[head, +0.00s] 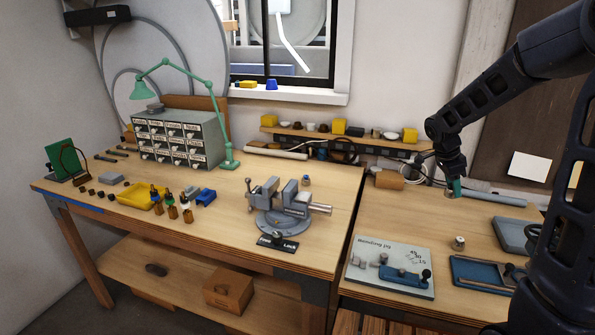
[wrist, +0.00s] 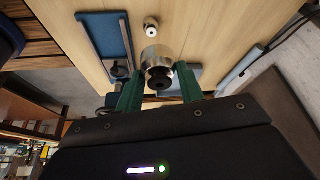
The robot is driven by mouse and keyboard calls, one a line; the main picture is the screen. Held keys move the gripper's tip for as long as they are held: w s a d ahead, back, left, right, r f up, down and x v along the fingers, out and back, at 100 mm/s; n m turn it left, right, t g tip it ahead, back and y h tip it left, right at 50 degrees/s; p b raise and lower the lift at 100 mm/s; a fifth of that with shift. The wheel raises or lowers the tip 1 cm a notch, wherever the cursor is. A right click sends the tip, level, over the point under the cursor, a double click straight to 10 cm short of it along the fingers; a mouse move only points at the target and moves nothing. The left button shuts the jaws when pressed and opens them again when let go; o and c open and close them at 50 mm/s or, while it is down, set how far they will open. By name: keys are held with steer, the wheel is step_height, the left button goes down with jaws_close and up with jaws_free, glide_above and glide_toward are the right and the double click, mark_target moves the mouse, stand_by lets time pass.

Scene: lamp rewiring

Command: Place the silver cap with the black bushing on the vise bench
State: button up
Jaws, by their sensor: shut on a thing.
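My gripper (head: 453,186) is raised above the right-hand bench in the head view. In the wrist view its green fingers (wrist: 158,80) are shut on a silver cap (wrist: 155,55) with a black bushing (wrist: 159,78) at the end facing the camera. The held cap is small and partly hidden by the fingers in the head view. The vise bench (head: 235,237) is the wooden bench to the left, carrying a grey vise (head: 284,212). The gripper is well to the right of it.
Another small silver piece (head: 458,243) stands on the right bench. The vise bench also holds a yellow tray (head: 140,195), small fittings, a drawer cabinet and a green lamp (head: 228,140). Bare wood shows around the vise.

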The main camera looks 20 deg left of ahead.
steer(key=w+a+r+n+t+y, duration=0.1)
steer(key=w+a+n, duration=0.15)
steer(key=a, duration=1.05)
steer(key=w+a+r+n+t, duration=0.15)
steer(key=a+n, duration=0.25)
steer(key=a, duration=0.9)
steer(key=w+a+r+n+y, duration=0.1)
steer(key=w+a+r+n, duration=0.15)
steer(key=a, duration=1.05)
steer(key=n+y, duration=0.4)
steer(key=n, duration=0.5)
glide_above(217, 214)
steer(key=s, duration=0.2)
steer(key=shift+t, duration=0.25)
steer(key=f, duration=1.9)
steer(key=shift+d+f, duration=0.35)
steer(key=shift+f, duration=0.05)
steer(key=shift+f, duration=0.1)
steer(key=o, duration=1)
steer(key=shift+o, duration=0.2)
